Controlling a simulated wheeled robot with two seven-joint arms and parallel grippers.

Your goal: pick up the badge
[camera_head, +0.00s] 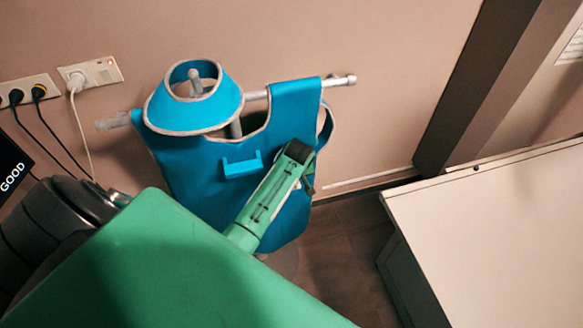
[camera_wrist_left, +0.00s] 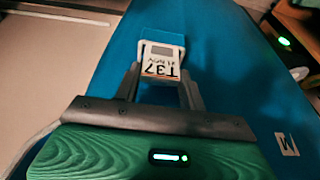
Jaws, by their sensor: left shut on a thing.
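The badge is hidden there. My right gripper is in neither view.
The apron hangs on a horizontal rail (camera_head: 340,81) with a blue collar (camera_head: 200,107) above it. Wall sockets (camera_head: 90,74) with cables are at left. A white-topped table (camera_head: 500,230) stands at right. Floor shows between apron and table.

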